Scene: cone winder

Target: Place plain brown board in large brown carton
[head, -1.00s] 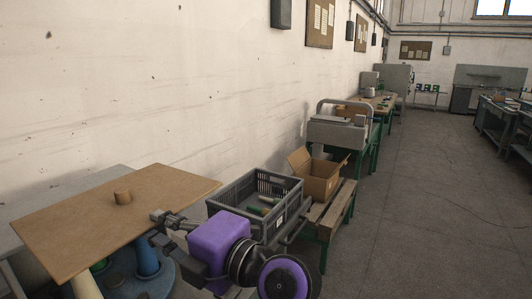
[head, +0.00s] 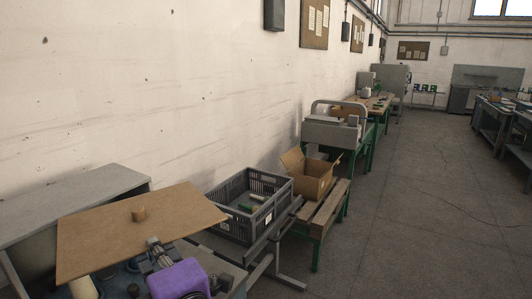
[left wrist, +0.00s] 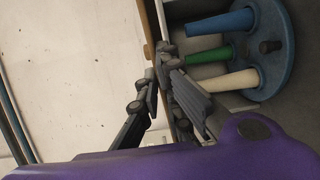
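In the left wrist view the board shows nearly edge-on as a brown strip (left wrist: 149,30) by the fingertips (left wrist: 160,62). The large brown carton (head: 312,182) stands open, flaps up, on a slatted wooden bench, to the right of and beyond the board. Its inside is mostly hidden. My right gripper is not in view.
A grey plastic crate (head: 237,222) with a few small items stands between board and carton. A grey surface (head: 70,202) lies behind the board along the wall. Coloured cones on a blue round base (left wrist: 275,75) are near the gripper. Floor at right is clear.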

